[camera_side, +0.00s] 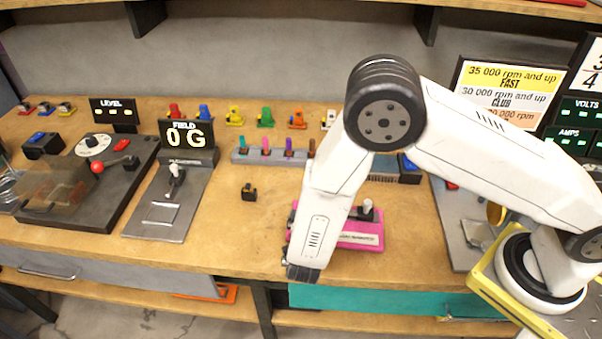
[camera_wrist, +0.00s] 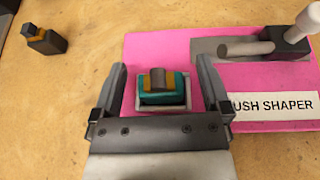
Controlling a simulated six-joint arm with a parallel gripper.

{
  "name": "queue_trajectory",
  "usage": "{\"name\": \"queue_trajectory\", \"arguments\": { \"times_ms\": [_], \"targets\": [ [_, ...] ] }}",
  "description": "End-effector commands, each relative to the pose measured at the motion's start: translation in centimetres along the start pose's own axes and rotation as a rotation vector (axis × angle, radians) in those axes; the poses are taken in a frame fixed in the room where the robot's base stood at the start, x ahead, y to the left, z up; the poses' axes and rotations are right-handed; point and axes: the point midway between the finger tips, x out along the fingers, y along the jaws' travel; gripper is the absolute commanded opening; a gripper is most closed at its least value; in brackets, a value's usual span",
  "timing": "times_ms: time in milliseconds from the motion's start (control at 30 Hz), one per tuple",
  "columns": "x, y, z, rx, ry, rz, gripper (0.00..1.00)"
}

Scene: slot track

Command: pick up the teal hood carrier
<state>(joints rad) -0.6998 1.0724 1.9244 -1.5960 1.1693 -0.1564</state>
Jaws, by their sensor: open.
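The teal hood carrier (camera_wrist: 150,97) shows in the wrist view as a teal block with an orange and dark grey piece on top. It sits in a light-rimmed pocket on the pink brush shaper plate (camera_wrist: 150,48). My gripper (camera_wrist: 162,70) is open, with one finger to the left and one to the right of the carrier; whether they touch it I cannot tell. In the side view my gripper (camera_side: 303,271) is low over the left end of the pink plate (camera_side: 362,240), and my arm hides the carrier.
A lever with a white knob (camera_wrist: 300,18) stands on the plate's right. A small dark and orange block (camera_side: 249,192) lies on the bench to the left. A grey rack (camera_side: 245,155) with coloured pieces stands behind. The bench front between block and plate is clear.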

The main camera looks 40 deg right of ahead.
Motion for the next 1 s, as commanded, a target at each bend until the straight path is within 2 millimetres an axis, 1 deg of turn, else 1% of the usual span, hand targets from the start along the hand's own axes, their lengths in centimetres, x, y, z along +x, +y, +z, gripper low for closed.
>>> {"name": "queue_trajectory", "arguments": {
  "times_ms": [367, 400, 467, 500, 567, 600, 667, 700, 1000],
  "targets": [
    [-0.03, -0.01, 0.00, 0.000, 0.000, 0.000, 0.97],
    [-0.03, -0.01, 0.00, 0.000, 0.000, 0.000, 0.84],
    [-0.04, -0.02, 0.00, 0.000, 0.000, 0.000, 0.65],
    [-0.04, -0.02, 0.00, 0.000, 0.000, -0.001, 0.53],
    [-0.04, -0.02, 0.00, 0.000, 0.000, 0.000, 0.34],
    [-0.04, -0.02, 0.00, 0.000, 0.000, -0.001, 0.21],
    [-0.04, -0.02, 0.00, 0.000, 0.000, -0.001, 0.02],
    [-0.04, -0.01, 0.01, 0.000, 0.000, -0.001, 0.00],
    [-0.08, -0.01, 0.12, 0.000, 0.000, 0.000, 0.00]
  ]
}}
